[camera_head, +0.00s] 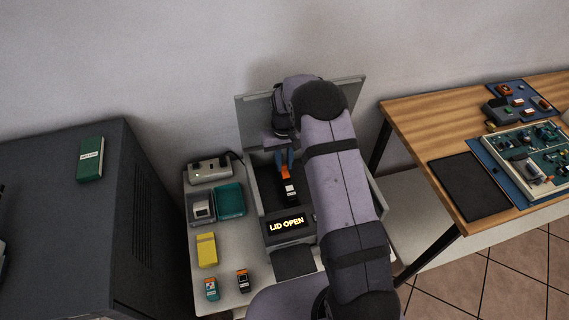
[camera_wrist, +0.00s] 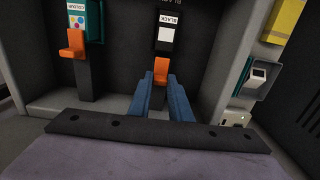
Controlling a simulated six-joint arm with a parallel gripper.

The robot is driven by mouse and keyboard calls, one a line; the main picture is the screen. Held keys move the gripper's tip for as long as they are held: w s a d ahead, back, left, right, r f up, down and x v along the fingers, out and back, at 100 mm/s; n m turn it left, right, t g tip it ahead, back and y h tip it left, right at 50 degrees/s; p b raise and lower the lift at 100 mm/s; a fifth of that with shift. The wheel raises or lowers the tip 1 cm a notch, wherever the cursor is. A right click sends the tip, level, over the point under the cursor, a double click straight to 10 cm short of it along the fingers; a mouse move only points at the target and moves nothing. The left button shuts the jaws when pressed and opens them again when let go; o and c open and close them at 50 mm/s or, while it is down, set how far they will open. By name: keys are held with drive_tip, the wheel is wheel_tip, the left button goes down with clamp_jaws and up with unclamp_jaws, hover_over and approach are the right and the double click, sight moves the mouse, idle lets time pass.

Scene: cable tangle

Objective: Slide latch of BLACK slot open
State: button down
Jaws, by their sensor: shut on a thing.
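The BLACK slot shows in the wrist view as a dark cartridge (camera_wrist: 166,30) with a white label, with an orange latch (camera_wrist: 160,70) at its near end. My gripper (camera_wrist: 160,88) is shut on this orange latch, with its blue fingers on either side of it. In the head view the blue fingers of my gripper (camera_head: 285,160) reach down into the open printer, at the orange latch (camera_head: 286,172) above the black cartridge (camera_head: 291,192). A second slot holds a teal colour cartridge (camera_wrist: 87,22) with its own orange latch (camera_wrist: 75,45). My arm hides the right part of the printer.
The printer's raised lid (camera_head: 255,113) stands behind my gripper, and its display (camera_head: 287,225) reads "LID OPEN". Left of the printer are a teal tray (camera_head: 230,201), a yellow packet (camera_head: 207,249) and two small cartridges, one teal (camera_head: 211,288) and one black (camera_head: 243,281).

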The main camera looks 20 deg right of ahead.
sight(284, 166)
drive_tip(key=c, duration=1.6)
unclamp_jaws()
drive_tip(key=shift+w, duration=0.2)
drive_tip(key=shift+r, duration=0.1)
wheel_tip(284, 166, up, 7)
drive_tip(key=shift+f+b, duration=0.1)
drive_tip(key=shift+b, duration=0.95)
drive_tip(key=shift+r, duration=0.25)
drive_tip(key=shift+s+r, duration=0.15)
drive_tip(key=shift+s, duration=0.15)
drive_tip(key=s+r, duration=0.1)
drive_tip(key=s, duration=0.8)
drive_tip(key=s+a+r, duration=0.1)
drive_tip(key=s, duration=0.8)
drive_tip(key=s+a+r, duration=0.1)
drive_tip(key=s+r, duration=0.1)
drive_tip(key=s, duration=0.8)
